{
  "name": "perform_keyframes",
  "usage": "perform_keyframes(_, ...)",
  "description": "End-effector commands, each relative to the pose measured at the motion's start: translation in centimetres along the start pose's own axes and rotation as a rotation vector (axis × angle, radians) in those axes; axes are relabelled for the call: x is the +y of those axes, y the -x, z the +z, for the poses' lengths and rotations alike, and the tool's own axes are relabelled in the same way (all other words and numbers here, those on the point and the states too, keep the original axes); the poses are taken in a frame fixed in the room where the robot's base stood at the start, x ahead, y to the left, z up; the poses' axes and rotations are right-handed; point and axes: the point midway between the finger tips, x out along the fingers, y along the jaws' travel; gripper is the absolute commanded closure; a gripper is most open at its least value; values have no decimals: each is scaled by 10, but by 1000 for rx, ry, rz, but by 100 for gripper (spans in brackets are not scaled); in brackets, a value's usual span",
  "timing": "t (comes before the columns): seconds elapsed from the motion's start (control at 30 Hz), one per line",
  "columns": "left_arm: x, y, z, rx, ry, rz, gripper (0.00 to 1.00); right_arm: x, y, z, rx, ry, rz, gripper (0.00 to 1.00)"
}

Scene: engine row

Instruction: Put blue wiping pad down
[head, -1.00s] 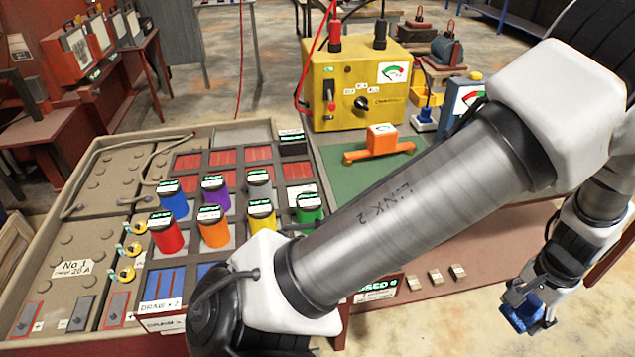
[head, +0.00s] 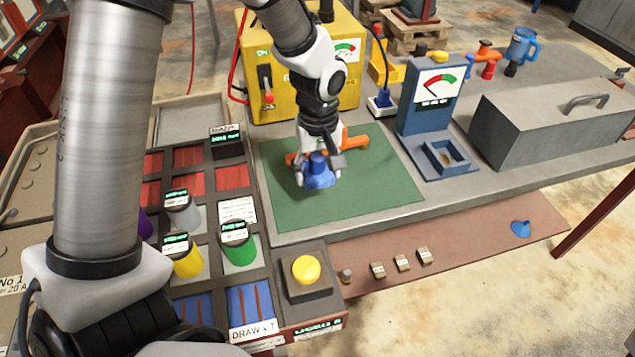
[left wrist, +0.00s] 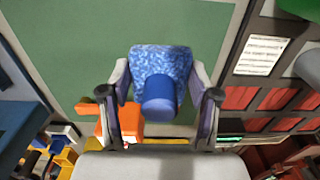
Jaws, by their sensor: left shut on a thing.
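The blue wiping pad (head: 319,178) has a round blue knob on top and is held between the fingers of my left gripper (head: 320,158). It is over the green mat (head: 365,192), near the mat's middle. In the left wrist view the speckled pad (left wrist: 160,58) and its knob sit between the two fingers (left wrist: 162,98), with the green mat (left wrist: 60,50) behind. I cannot tell whether the pad touches the mat or hangs just above it. My right gripper is not in view.
An orange T-shaped piece (head: 358,139) lies right behind the gripper. A yellow power box (head: 262,90) stands at the back, a blue meter (head: 432,100) to the right. A compartment tray with coloured cylinders is at left. The mat's front and right are clear.

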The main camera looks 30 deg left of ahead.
Motion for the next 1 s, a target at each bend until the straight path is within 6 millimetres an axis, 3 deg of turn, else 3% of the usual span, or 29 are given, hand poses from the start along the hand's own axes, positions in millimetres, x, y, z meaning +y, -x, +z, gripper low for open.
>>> perform_keyframes(0.1,0,-25,0,-2,-2,-2,71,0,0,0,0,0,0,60)
perform_keyframes(0.4,0,-68,0,-1,-1,0,71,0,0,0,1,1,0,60)
perform_keyframes(0.73,1,-73,0,0,-2,1,71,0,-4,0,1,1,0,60)
perform_keyframes(0.77,1,-73,0,1,-2,1,35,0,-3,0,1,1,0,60)
perform_keyframes(0.8,1,-72,0,1,-2,1,21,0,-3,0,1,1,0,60)
perform_keyframes(0.83,1,-72,0,1,-2,1,13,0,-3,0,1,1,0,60)
perform_keyframes(1.0,1,-72,0,1,-2,1,13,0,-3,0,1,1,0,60)
